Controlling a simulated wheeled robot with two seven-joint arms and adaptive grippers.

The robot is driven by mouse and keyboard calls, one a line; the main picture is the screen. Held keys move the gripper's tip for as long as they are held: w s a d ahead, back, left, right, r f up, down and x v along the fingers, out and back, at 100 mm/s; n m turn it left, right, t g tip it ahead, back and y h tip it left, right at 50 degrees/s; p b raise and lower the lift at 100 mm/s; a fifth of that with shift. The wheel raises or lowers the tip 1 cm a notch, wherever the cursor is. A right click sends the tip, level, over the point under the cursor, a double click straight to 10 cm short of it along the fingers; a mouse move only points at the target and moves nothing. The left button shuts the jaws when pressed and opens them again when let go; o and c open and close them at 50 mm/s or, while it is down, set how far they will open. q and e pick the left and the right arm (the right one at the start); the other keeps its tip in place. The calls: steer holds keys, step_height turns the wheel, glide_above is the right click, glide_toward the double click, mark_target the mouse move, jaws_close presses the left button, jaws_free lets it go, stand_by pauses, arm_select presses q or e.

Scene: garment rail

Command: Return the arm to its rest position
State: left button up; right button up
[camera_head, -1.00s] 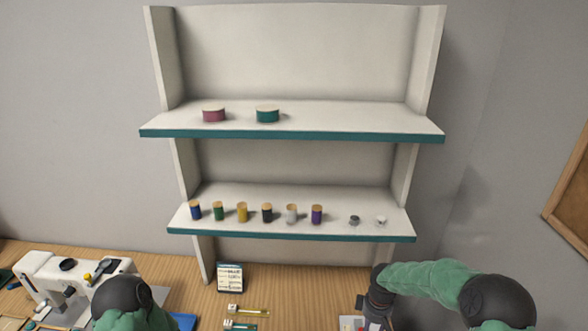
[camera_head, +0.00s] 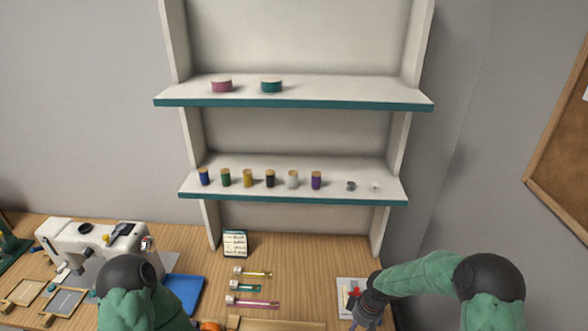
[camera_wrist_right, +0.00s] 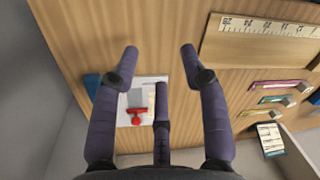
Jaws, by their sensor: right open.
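My right arm (camera_head: 430,275) is green with a dark elbow and reaches in from the right in the head view. My right gripper (camera_head: 366,318) is over the right end of the wooden table, partly cut off by the bottom edge. In the right wrist view its dark fingers (camera_wrist_right: 159,62) are spread, with nothing between them. A white sheet with a red item (camera_wrist_right: 138,117) is below the fingers; the sheet also shows in the head view (camera_head: 346,290). My left arm (camera_head: 132,290) shows only its elbow and nearby links; its gripper is out of view.
A white shelf unit (camera_head: 290,103) holds several thread spools (camera_head: 248,178) and two round tins. On the table are a sewing machine (camera_head: 100,240), a blue pad (camera_head: 184,293), a small card (camera_head: 235,243), several coloured strips (camera_head: 252,288) and a ruler (camera_wrist_right: 265,25). A corkboard (camera_head: 565,140) hangs at right.

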steer(key=s+a+f+m+y, duration=0.1)
steer(key=s+a+f+m, duration=0.25)
steer(key=s, duration=0.35)
steer(key=s+a+f+m+y, duration=0.1)
steer(key=s+a+f+m, duration=0.2)
steer(key=s, duration=0.5)
steer(key=s+a+f+m, duration=0.2)
steer(key=s+f+m, duration=0.15)
steer(key=s, duration=0.35)
steer(key=shift+n+t, duration=0.3)
steer(key=shift+n, duration=0.2)
steer(key=b+x, duration=0.2)
steer(key=b, duration=0.1)
steer(key=w+b+x, duration=0.1)
steer(key=b+x, duration=0.2)
steer(key=shift+a+f, duration=0.15)
steer(key=shift+f, duration=0.1)
